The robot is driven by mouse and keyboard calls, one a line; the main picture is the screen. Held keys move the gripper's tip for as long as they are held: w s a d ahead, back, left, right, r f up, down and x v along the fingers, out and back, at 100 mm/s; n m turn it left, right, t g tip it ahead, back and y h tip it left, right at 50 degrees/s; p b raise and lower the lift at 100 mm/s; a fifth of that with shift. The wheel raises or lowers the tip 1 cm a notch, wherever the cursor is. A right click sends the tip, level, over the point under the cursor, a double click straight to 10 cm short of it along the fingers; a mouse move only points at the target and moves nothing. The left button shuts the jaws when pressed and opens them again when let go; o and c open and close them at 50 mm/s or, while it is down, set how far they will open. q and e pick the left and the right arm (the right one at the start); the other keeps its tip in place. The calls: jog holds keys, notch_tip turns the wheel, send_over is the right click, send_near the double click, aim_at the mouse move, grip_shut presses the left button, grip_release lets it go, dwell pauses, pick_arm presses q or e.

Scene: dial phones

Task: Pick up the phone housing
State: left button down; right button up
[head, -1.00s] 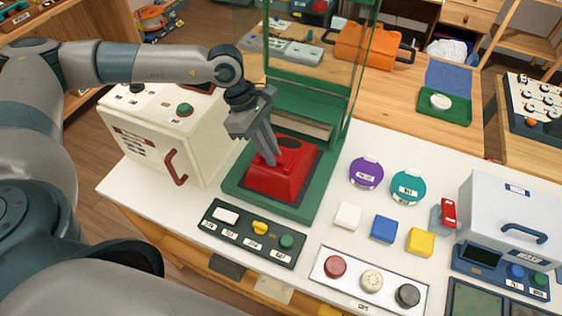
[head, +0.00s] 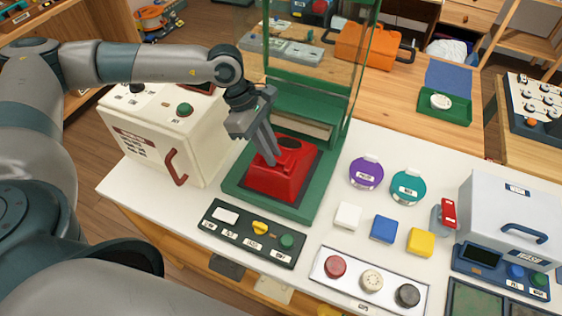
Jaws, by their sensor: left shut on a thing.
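The red phone housing (head: 283,177) sits in the green frame with glass panels, on its dark base plate. My left gripper (head: 270,158) reaches down from the upper left and is shut on the upper left part of the housing. The fingertips partly hide the housing's top edge. The housing appears level and still rests on the base; I cannot see a gap under it. My right gripper is not in view.
A green glass-sided frame (head: 228,184) surrounds the housing. A cream box with a red handle (head: 175,167) stands close on the left. A black button panel (head: 252,252) lies in front. Coloured blocks and round purple and teal containers (head: 408,187) lie to the right.

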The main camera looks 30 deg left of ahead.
pick_arm(q)
jog(key=shift+r, duration=0.1)
dwell(0.4)
